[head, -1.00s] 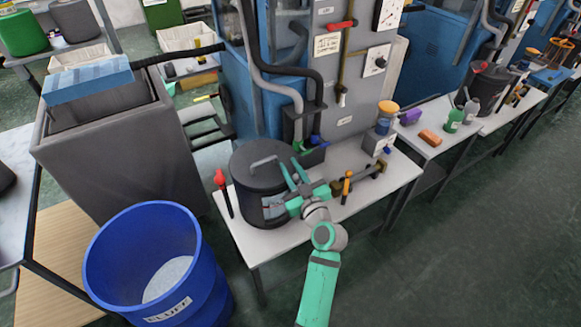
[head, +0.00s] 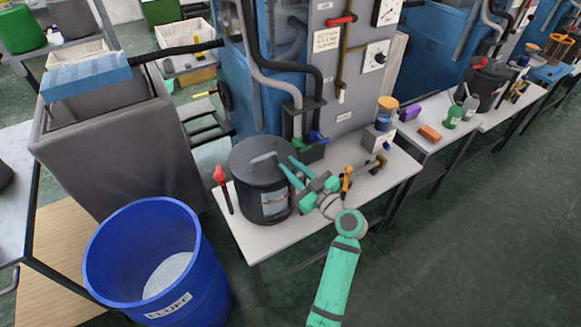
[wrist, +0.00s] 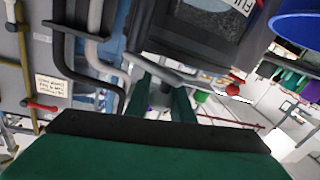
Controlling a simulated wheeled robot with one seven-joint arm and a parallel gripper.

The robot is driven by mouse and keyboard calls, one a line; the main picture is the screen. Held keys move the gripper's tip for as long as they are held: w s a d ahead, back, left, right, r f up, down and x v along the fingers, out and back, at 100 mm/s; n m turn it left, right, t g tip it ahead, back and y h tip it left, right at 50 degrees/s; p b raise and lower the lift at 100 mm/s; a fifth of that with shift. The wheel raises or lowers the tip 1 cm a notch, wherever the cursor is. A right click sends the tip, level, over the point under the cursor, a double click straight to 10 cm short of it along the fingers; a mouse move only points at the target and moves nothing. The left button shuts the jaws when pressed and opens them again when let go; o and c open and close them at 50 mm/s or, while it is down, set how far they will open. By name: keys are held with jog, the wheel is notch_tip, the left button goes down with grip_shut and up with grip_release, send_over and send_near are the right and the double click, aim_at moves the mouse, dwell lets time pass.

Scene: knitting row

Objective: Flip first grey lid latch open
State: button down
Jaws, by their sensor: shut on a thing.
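A dark round can (head: 262,204) with a black lid (head: 250,169) stands on the left of the white bench. A bent grey bar, the lid latch (head: 263,158), sits on top of the lid. My gripper (head: 286,163) reaches in from the right, its two green fingers at the bar's right end. In the wrist view my fingers (wrist: 161,84) are shut on the grey latch (wrist: 160,69), which runs across between them. The exact contact at the fingertips is small and partly hidden in the head view.
A red-tipped tool (head: 221,182) stands left of the can. An orange-topped handle (head: 346,180) is close to my wrist on the right. Dark hoses (head: 312,80) and a grey panel (head: 345,75) rise behind. A blue bin (head: 150,255) stands at front left.

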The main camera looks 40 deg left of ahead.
jog(key=shift+d, duration=0.1)
jog(key=c, duration=1.5)
grip_release()
jog(key=shift+w+f, duration=0.1)
jog(key=shift+c, duration=0.2)
jog(key=v, duration=1.1)
